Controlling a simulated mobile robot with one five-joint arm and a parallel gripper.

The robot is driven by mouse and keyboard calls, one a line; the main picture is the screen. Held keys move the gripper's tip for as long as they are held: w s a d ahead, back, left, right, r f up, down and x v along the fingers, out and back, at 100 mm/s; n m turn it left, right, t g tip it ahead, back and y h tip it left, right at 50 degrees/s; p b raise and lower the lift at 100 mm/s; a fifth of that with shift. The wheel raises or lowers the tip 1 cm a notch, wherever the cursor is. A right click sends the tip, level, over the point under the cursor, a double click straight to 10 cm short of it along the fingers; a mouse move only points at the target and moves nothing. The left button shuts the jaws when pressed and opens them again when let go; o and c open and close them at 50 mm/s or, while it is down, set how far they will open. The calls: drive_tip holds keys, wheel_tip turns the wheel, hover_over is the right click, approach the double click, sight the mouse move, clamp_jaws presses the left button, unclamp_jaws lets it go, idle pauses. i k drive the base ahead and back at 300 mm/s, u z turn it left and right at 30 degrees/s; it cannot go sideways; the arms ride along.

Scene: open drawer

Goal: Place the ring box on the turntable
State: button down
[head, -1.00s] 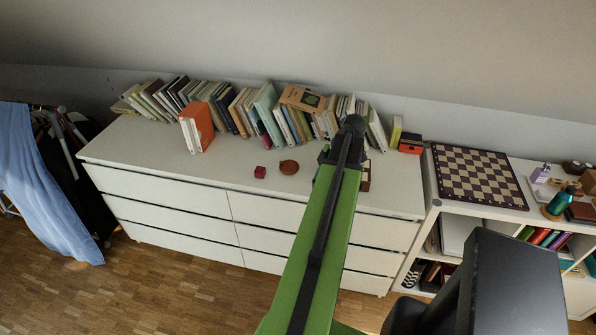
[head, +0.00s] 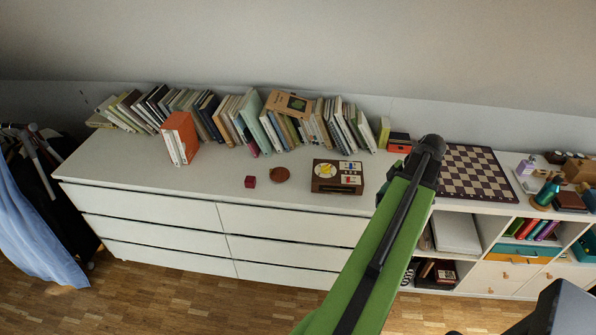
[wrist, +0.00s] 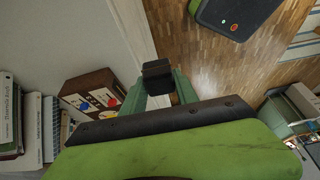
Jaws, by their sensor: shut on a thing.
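The turntable (head: 337,176) is a brown box with a pale top, a yellow disc and coloured knobs. It lies on the right part of the white dresser top, and it also shows left of my gripper in the wrist view (wrist: 92,95). My gripper (wrist: 160,90) is shut on a small black box, which I take for the ring box (wrist: 157,70), held between the greenish fingers. In the head view my arm's dark end is up at the right of the turntable, and the held box is hidden there.
A row of books (head: 230,115) lines the back. A chessboard (head: 467,172) lies on the shelf unit at the right. The dresser's front left is clear.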

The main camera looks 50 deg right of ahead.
sight(282, 173)
drive_tip(key=u, duration=0.05)
drive_tip(key=i, duration=1)
drive_tip(key=z, duration=0.1)
